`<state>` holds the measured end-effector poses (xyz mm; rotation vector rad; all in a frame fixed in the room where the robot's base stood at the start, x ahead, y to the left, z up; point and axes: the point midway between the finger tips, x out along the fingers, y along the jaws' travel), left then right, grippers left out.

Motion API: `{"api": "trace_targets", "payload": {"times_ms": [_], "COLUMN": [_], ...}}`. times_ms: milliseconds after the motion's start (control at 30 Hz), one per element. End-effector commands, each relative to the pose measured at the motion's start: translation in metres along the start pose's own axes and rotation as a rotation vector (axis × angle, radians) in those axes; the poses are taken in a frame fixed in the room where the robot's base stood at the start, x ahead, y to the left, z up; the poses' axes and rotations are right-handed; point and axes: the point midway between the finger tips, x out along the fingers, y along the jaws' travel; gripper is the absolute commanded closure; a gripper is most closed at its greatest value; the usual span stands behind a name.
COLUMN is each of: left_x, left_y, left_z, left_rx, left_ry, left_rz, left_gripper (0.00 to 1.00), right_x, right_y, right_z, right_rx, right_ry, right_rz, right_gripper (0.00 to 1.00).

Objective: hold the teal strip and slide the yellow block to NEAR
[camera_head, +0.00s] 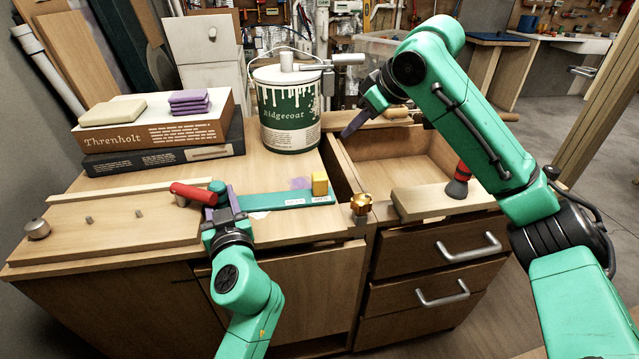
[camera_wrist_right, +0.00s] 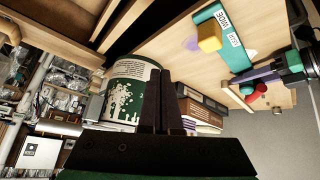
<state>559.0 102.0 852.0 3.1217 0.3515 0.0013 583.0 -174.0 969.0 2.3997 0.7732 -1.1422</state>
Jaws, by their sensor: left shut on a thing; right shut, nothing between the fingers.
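The yellow block (camera_head: 320,184) stands at the strip's right end, behind the end label. In the right wrist view the strip (camera_wrist_right: 241,61) and block (camera_wrist_right: 210,37) show at upper right. My left gripper (camera_head: 222,196) is shut on the strip's left end; its fingers partly hide that end. My right gripper (camera_head: 352,124) is shut and empty, raised above the open drawer's left side, apart from the block; its fingertips (camera_wrist_right: 161,75) touch.
A red-handled tool (camera_head: 193,193) lies beside my left gripper. The paint can (camera_head: 290,118) stands behind the strip, near my right gripper. A brass knob (camera_head: 361,203) is right of the block. The open drawer (camera_head: 400,150) and a wooden board (camera_head: 440,203) are further right.

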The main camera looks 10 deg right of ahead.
Motion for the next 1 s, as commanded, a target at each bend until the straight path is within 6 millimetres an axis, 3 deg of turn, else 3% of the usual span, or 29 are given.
{"api": "trace_targets", "payload": {"times_ms": [100,200,367,700,1000], "left_x": [0.0,0.0,0.0,0.0,0.0], "left_y": [0.0,0.0,-0.001,0.0,0.0], "left_z": [0.002,0.002,0.002,0.002,0.002], "left_rx": [0.0,0.0,0.0,0.0,0.001], "left_ry": [-0.004,-0.004,-0.004,-0.004,-0.004], "left_rz": [-0.001,-0.001,-0.002,-0.001,-0.001], "left_gripper": [1.0,1.0,1.0,1.0,1.0], "right_x": [0.005,0.007,0.019,0.066,0.078], "right_y": [-0.035,-0.046,-0.047,-0.052,-0.054], "right_z": [0.004,0.007,0.017,0.052,0.061], "right_rx": [-0.067,-0.088,-0.088,-0.086,-0.087], "right_ry": [-0.07,-0.097,-0.101,-0.099,-0.095], "right_rz": [-0.058,-0.077,-0.078,-0.079,-0.077], "right_gripper": [1.0,1.0,1.0,1.0,1.0]}}
